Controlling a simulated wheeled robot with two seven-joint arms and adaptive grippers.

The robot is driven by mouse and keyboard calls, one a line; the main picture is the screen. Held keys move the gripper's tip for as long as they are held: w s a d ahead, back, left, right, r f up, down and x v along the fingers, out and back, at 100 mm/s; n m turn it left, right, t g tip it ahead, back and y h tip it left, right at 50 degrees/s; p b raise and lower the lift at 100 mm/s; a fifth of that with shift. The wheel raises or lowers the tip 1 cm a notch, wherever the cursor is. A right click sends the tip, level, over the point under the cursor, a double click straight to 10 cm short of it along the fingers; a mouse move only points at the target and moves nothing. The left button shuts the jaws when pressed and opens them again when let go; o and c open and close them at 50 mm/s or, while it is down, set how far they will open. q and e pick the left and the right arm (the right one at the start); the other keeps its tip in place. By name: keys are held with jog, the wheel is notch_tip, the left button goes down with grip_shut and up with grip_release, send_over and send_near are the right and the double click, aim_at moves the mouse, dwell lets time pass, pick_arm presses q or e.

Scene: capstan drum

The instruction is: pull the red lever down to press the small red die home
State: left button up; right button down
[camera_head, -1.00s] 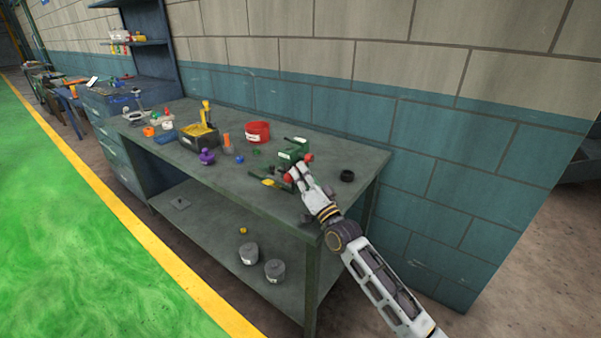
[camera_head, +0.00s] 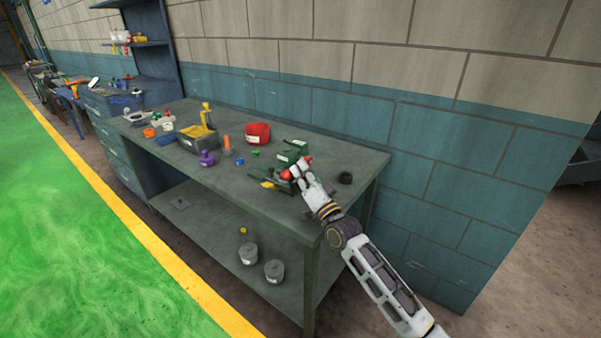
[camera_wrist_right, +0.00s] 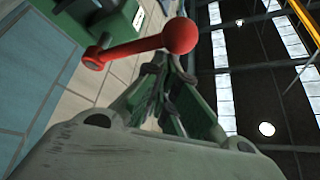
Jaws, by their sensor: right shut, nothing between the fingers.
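A green press (camera_head: 290,152) stands near the right end of the grey workbench. In the head view a red ball (camera_head: 286,174) shows just left of my right gripper, and another red spot (camera_head: 308,160) shows just behind it. In the right wrist view the red lever (camera_wrist_right: 130,47) ends in a red ball knob (camera_wrist_right: 180,36), and a green body is at its other end. My right gripper (camera_head: 301,168) is shut and empty. Its fingers (camera_wrist_right: 160,75) are close to the knob; I cannot tell whether they touch it. I cannot make out the small red die. My left gripper is out of view.
On the workbench (camera_head: 330,155) are a red bin (camera_head: 257,133), a black ring (camera_head: 345,178), a purple piece (camera_head: 207,158) and a yellow-filled box (camera_head: 198,140). Grey canisters (camera_head: 274,270) stand on the lower shelf. A block wall (camera_head: 440,160) rises behind the bench.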

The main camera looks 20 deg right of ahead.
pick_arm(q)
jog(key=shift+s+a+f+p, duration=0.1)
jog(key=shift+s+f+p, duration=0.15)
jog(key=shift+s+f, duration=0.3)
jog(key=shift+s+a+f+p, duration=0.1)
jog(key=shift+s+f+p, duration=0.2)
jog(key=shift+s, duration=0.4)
pick_arm(e)
jog(key=d+r+v, duration=0.1)
jog(key=d+v, duration=0.1)
jog(key=v, duration=0.7)
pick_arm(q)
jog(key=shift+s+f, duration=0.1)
pick_arm(e)
jog(key=shift+s+f, duration=0.1)
